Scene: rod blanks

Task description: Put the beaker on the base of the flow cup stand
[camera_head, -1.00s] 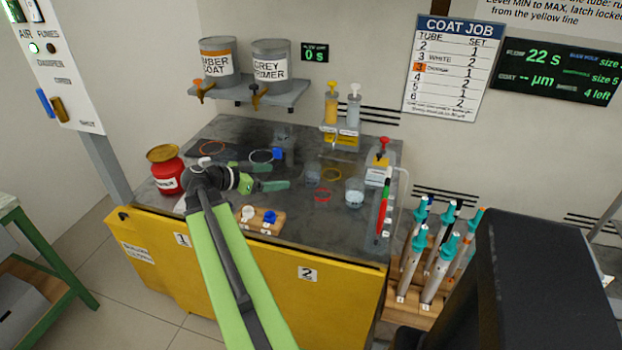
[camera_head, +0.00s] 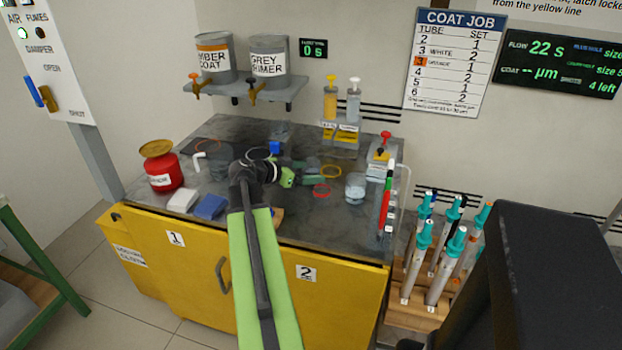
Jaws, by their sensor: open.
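A clear glass beaker (camera_head: 355,187) with pale contents stands upright on the grey bench top, right of the red ring. A second, fainter glass vessel (camera_head: 312,166) shows just beyond my gripper's fingertips; which one is the task's beaker I cannot tell. My gripper (camera_head: 305,174) is open and points right, low over the bench, with its fingers short of the beaker with pale contents. I cannot tell whether the fingers touch the fainter vessel. A small blue part (camera_head: 275,148) stands behind my gripper, possibly on the flow cup stand; its base is not clear.
Red (camera_head: 322,190) and yellow (camera_head: 331,171) rings lie near my fingertips. A dispenser with a red knob (camera_head: 380,163) stands right. Two pumps (camera_head: 340,108) stand behind.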

